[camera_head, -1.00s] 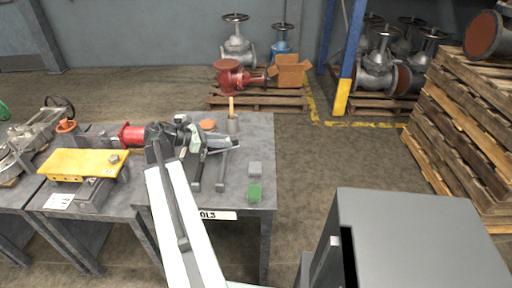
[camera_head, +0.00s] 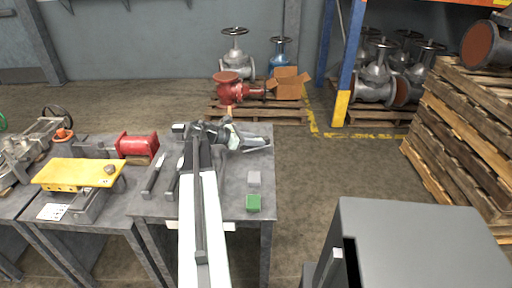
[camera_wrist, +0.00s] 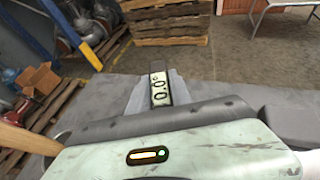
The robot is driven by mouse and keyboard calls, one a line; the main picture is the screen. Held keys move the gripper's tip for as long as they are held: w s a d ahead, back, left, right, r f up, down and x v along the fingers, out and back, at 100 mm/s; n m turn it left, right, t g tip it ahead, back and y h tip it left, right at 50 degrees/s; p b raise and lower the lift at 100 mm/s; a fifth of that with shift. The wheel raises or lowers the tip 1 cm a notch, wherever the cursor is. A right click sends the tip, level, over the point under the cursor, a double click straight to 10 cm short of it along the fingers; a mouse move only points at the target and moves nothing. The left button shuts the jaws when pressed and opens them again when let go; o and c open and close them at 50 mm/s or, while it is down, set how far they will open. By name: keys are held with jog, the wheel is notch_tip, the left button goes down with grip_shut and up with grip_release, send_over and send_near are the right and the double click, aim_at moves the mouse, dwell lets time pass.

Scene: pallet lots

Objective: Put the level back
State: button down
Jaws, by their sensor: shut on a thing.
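My gripper (camera_head: 256,143) is at the right end of my arm, over the back right part of the grey workbench (camera_head: 232,208). Most of the level's body is hidden behind my wrist and fingers. I cannot tell whether it touches the bench top.
A green block (camera_head: 254,203) and grey block (camera_head: 254,179) lie at the bench's right. Long tools (camera_head: 154,174) lie left of my arm, with a red cylinder (camera_head: 136,145) behind. A wooden handle (camera_wrist: 28,138) is close left in the wrist view.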

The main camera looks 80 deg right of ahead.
notch_tip(320, 180, down, 2)
jog(key=shift+f+b, duration=0.25)
jog(key=shift+b, duration=0.4)
jog(key=shift+r, duration=0.2)
jog(key=shift+f, duration=0.1)
jog(key=c, duration=1.2)
grip_release()
jog(key=shift+o, duration=0.2)
jog(key=p+v, duration=0.5)
jog(key=v, duration=0.6)
jog(key=shift+w+a+r, duration=0.1)
jog(key=shift+w+r, duration=0.05)
jog(key=shift+r, duration=0.15)
jog(key=shift+w+a, duration=0.15)
jog(key=shift+w, duration=0.1)
